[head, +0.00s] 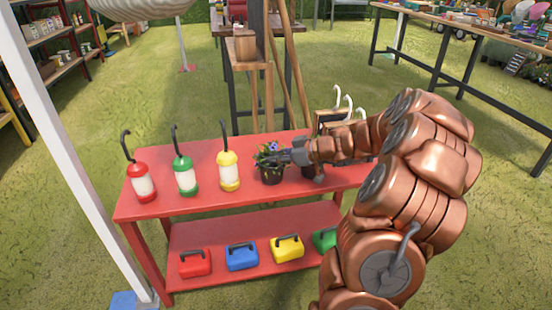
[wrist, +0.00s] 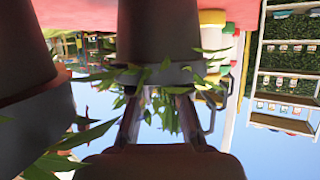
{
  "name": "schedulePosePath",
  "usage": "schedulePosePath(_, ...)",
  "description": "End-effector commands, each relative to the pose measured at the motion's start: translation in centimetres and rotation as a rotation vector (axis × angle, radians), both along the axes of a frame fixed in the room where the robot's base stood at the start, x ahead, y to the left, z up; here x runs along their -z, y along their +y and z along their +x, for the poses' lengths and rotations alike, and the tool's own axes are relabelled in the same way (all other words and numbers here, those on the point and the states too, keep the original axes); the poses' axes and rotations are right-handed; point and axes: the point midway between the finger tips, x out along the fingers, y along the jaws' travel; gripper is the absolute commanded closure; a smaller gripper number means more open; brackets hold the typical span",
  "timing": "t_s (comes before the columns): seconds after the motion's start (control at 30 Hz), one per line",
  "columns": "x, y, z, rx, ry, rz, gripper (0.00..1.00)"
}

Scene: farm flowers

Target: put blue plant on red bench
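The blue plant (head: 270,174), with blue-violet flowers and green leaves in a black pot, stands upright on the red bench (head: 185,208). My gripper (head: 288,157) reaches it from the right, at its leaves and pot rim. In the wrist view, a dark pot (wrist: 160,35) appears upside down ahead of my gripper (wrist: 158,95). The fingers are apart, with leaves between them, and their tips are partly hidden by the rim and leaves. I cannot tell whether they clamp anything. A second dark pot (head: 312,172) is partly hidden under my gripper; a near pot also fills the wrist view's left (wrist: 30,110).
Red (head: 194,264), blue (head: 241,257), yellow (head: 287,249) and green (head: 324,239) boxes sit on the lower shelf. A white post (head: 75,150) stands left.

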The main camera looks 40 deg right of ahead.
Motion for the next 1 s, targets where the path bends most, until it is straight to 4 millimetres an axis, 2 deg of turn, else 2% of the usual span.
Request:
schedulePosePath(0.03,0.0,0.0,0.0,0.0,0.0,0.0,0.77)
schedulePosePath(0.13,0.0,0.0,0.0,0.0,0.0,0.0,0.68)
schedulePosePath(0.57,-0.6,0.0,0.0,-0.001,0.001,0.0,0.68)
schedulePosePath(1.0,-4.1,-4.3,-6.2,0.005,-0.003,-0.002,0.68)
